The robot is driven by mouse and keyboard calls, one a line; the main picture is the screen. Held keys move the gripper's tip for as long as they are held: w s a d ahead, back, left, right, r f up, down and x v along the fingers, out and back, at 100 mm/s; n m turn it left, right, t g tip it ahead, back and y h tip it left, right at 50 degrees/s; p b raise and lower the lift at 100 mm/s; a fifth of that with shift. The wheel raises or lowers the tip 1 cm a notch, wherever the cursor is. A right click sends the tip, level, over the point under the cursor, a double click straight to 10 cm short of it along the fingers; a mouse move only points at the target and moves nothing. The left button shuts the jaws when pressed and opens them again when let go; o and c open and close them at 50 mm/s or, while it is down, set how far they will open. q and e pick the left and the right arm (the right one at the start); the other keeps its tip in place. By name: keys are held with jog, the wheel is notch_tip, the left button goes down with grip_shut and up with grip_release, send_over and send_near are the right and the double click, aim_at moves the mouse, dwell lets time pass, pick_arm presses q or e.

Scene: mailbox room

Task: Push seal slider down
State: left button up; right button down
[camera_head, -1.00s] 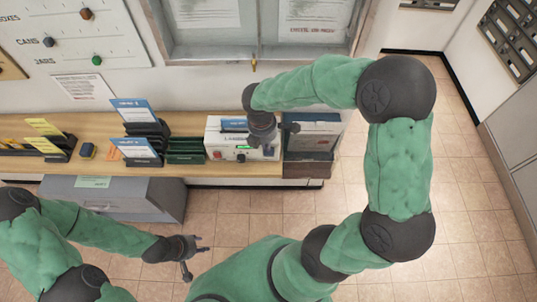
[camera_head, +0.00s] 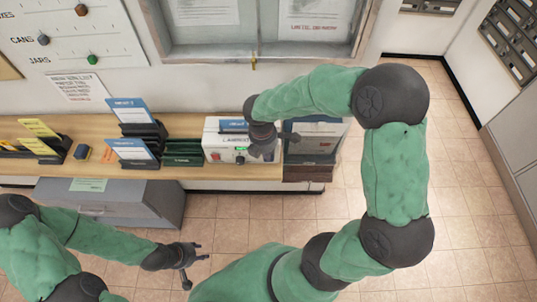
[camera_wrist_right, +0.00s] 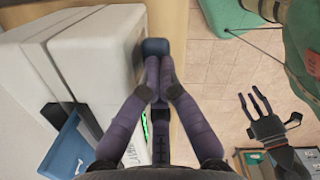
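The white machine (camera_head: 213,143) stands on the wooden counter, with a small green display and a red button on its front. In the right wrist view its pale housing (camera_wrist_right: 85,62) fills the left side. A dark blue block (camera_wrist_right: 155,46), seemingly the slider's knob, sticks out at its edge. My right gripper (camera_head: 262,150) is in front of the machine's right part and hides some of it. In the wrist view its fingers (camera_wrist_right: 160,85) converge with tips together at the block, seemingly touching it. My left gripper (camera_head: 192,262) is open and empty, low before the counter.
A dark-framed box (camera_head: 315,140) stands right of the machine at the counter's end. Card holders (camera_head: 135,150) and a green tray (camera_head: 184,152) stand to its left. A grey cabinet (camera_head: 110,205) is below. The tiled floor (camera_head: 480,215) at right is clear.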

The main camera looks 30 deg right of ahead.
notch_tip(320, 180, down, 2)
jog(key=shift+f+b, duration=0.1)
jog(key=shift+b, duration=0.4)
jog(key=shift+s, duration=0.15)
jog(key=shift+w+a+r+p, duration=0.1)
jog(key=shift+a+r+p, duration=0.25)
jog(key=shift+a, duration=0.45)
jog(key=shift+w+a+r+p, duration=0.1)
jog(key=shift+a+r+p, duration=0.2)
jog(key=shift+a, duration=0.45)
notch_tip(320, 180, up, 12)
jog(key=a, duration=0.1)
jog(key=shift+f, duration=0.1)
